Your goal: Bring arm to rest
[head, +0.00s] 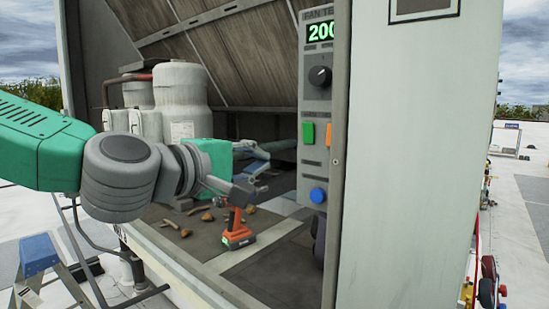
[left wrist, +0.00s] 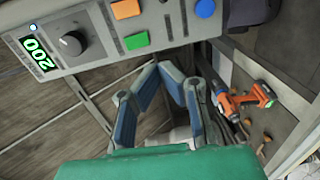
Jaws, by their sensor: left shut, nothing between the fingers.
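My left arm comes in from the left in the head view, with a green upper link and grey wrist joints. My left gripper (head: 266,160) is inside the open cooler housing, above its floor and left of the control panel. In the left wrist view the blue-and-grey fingers of this gripper (left wrist: 160,74) come together with nothing held. An orange drill (head: 238,222) stands on the housing floor below and in front of the gripper. The drill also shows to the right of the fingers in the left wrist view (left wrist: 242,101). My right gripper is in neither view.
The control panel (head: 315,95) has a green 200 display, a black knob and orange, green and blue buttons. Brown debris (head: 207,217) lies near the drill. White tanks (head: 182,90) stand behind my arm. A blue-topped stepladder (head: 38,254) is at lower left.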

